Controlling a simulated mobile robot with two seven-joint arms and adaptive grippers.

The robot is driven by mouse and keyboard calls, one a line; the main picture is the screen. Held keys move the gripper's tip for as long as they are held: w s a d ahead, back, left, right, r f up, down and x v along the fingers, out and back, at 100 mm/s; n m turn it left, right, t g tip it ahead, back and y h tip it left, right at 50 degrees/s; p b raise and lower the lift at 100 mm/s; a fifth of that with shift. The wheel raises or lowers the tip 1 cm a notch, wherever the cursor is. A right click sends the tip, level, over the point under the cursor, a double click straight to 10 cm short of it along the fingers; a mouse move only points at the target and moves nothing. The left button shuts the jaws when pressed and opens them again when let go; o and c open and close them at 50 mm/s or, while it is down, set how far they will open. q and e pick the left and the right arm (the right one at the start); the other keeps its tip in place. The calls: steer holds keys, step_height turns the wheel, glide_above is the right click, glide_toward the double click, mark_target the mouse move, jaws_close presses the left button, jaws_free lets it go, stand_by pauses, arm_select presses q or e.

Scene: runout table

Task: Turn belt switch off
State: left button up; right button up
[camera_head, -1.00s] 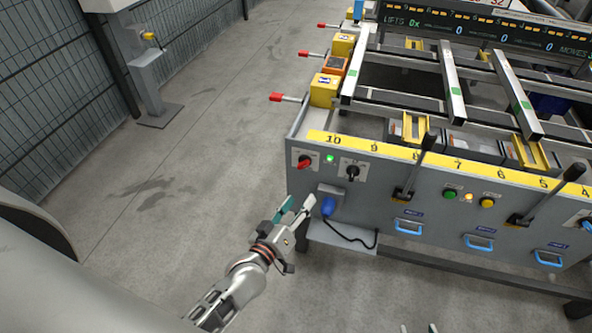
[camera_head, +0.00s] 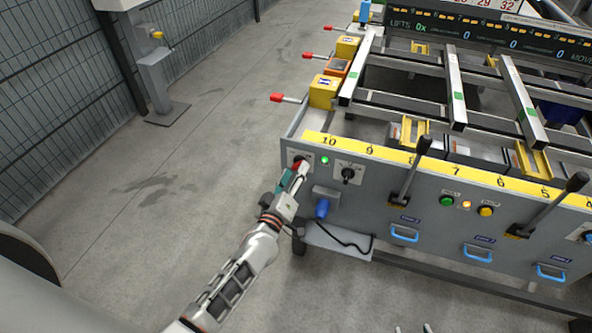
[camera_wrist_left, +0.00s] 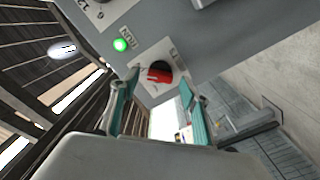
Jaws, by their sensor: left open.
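A red rotary switch knob (camera_head: 300,163) sits on a pale plate at the left end of the grey front panel (camera_head: 385,205). It also shows close up in the left wrist view (camera_wrist_left: 160,73), on its plate with a black surround. The plate's lettering is too small to read. My left gripper (camera_head: 293,176) is open, its teal-padded fingers at the knob; in the left wrist view (camera_wrist_left: 158,95) they stand apart on either side below it, with no clear contact. My right gripper (camera_head: 413,328) shows only two separated fingertips at the bottom edge.
A lit green lamp (camera_head: 325,160) and a black rotary knob (camera_head: 348,174) sit right of the red knob. A blue plug (camera_head: 322,208) with a black cable is below. Black levers (camera_head: 411,180) stick out further right.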

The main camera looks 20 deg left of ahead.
arm_select(q)
steer(key=shift+w, duration=0.9)
arm_select(e)
steer(key=shift+d, duration=0.15)
arm_select(q)
steer(key=shift+c, duration=0.7)
steer(key=c, duration=1)
arm_select(e)
steer(key=shift+w+r, duration=0.2)
steer(key=shift+w, duration=0.3)
